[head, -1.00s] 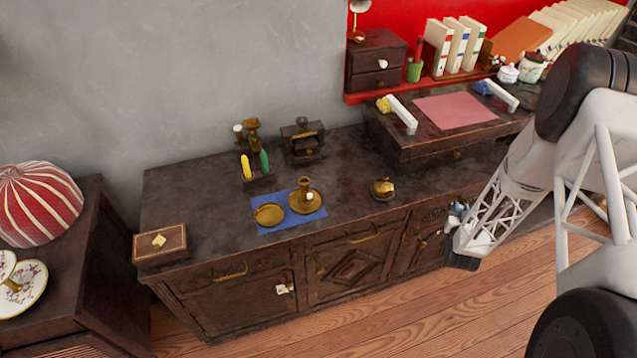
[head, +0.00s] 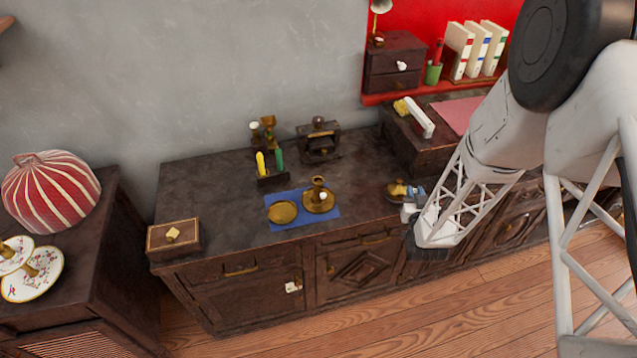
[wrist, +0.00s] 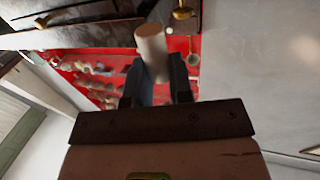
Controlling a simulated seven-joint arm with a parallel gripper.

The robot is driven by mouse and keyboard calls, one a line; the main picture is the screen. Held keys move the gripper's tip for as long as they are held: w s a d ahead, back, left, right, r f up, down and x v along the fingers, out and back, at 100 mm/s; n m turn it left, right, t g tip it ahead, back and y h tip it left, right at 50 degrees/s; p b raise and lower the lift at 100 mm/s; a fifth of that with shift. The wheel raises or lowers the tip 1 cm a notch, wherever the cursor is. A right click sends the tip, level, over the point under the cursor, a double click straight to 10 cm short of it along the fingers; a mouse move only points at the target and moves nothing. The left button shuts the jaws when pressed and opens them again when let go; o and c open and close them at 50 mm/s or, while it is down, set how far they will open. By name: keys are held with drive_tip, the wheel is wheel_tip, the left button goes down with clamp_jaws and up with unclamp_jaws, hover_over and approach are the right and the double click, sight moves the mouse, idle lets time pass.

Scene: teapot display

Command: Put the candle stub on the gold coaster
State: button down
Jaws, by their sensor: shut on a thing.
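The candle stub (wrist: 151,42) is a pale cylinder between the fingers of my gripper (wrist: 158,82) in the wrist view. My gripper is shut on it, and its far end sticks out past the fingertips. In the head view my gripper (head: 411,203) is in front of the cabinet's front edge, right of the blue mat; the stub is hard to make out there. The gold coaster (head: 283,212) is a flat round dish on the left part of the blue mat (head: 302,222). Nothing is on the coaster.
A small brass pot (head: 395,190) is close behind my gripper. Behind the mat is a dark rack (head: 272,180) with a yellow and a green candle. A wooden box (head: 173,238) sits at the left end.

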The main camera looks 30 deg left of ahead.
drive_tip(key=s+a+r+n+g+y, duration=0.2)
drive_tip(key=s+a+r, duration=0.2)
drive_tip(key=s+a, duration=0.4)
drive_tip(key=s+a+r+n+g+y, duration=0.1)
drive_tip(key=s+a+r, duration=0.4)
drive_tip(key=s, duration=0.9)
drive_tip(key=a+n+y, duration=0.1)
drive_tip(key=a+y, duration=0.1)
drive_tip(key=shift+a+g, duration=0.35)
drive_tip(key=shift+g, duration=0.05)
drive_tip(key=shift+r, duration=0.1)
hover_over(319, 185)
drive_tip(key=shift+s+d+f, duration=0.25)
drive_tip(key=shift+d+f, duration=0.2)
drive_tip(key=shift+f, duration=0.25)
drive_tip(key=shift+w+a, duration=0.45)
drive_tip(key=shift+w+a+f, duration=0.2)
drive_tip(key=shift+f, duration=1.4)
drive_tip(key=shift+f, duration=0.2)
